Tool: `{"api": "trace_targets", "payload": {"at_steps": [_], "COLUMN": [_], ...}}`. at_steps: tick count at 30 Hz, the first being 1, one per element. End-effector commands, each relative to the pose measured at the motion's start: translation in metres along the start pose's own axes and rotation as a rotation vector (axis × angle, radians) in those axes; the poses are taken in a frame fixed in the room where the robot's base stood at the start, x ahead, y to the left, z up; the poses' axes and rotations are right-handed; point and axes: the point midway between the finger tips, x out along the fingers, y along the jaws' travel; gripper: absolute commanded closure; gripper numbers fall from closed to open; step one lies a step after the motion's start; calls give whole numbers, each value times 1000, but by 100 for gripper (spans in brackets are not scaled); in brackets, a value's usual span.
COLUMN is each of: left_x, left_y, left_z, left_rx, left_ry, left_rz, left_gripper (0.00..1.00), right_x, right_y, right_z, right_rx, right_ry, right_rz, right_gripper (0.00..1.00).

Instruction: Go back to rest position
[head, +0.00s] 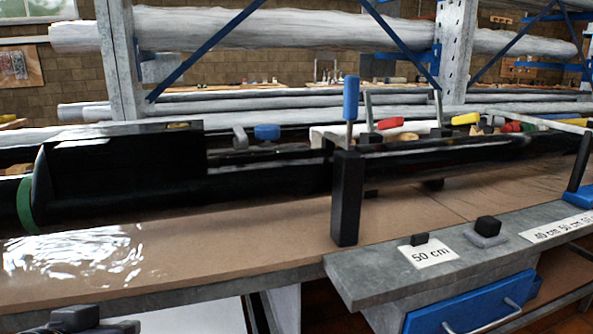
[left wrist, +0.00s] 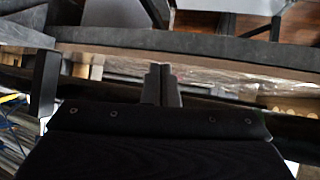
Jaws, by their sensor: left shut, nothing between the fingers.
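My left gripper (left wrist: 162,85) shows in the left wrist view, its two fingers pressed together with nothing between them. A dark part at the bottom left of the head view looks like my own arm; its fingers cannot be made out there. A long black mast tube (head: 270,183) with a green band (head: 26,205) at its left end lies along the workbench (head: 285,235). My left gripper is apart from the mast as far as I can tell. My right gripper is in neither view.
A black upright post (head: 345,198) stands at the bench front, with a blue-handled tool (head: 351,98) above it. A grey ledge (head: 375,278) carries a "50 cm" label (head: 431,252) and a small black block (head: 488,225). A blue drawer (head: 462,305) is below. The bench's left front is clear.

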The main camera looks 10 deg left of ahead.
Motion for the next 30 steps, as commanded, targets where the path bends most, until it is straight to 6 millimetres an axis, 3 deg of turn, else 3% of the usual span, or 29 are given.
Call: {"api": "trace_targets", "payload": {"at_steps": [1,6,14,16,26,30], "left_x": [19,56,74,60,13,-18], "left_y": [6,25,54,57,64,69], "left_z": [24,93,182,159,91,46], "left_rx": [-4,-31,-83,-84,-83,-82], "left_ry": [-81,-290,-541,-534,-531,-530], "left_rz": [44,169,321,321,318,318], "left_gripper": [100,100,100,100,100,100], "right_x": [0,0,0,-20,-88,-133], "right_y": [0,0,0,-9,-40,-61], "right_z": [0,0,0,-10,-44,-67], "right_rx": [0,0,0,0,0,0], "right_ry": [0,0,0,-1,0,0], "right_rz": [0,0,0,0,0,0], "right_gripper": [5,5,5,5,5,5]}}
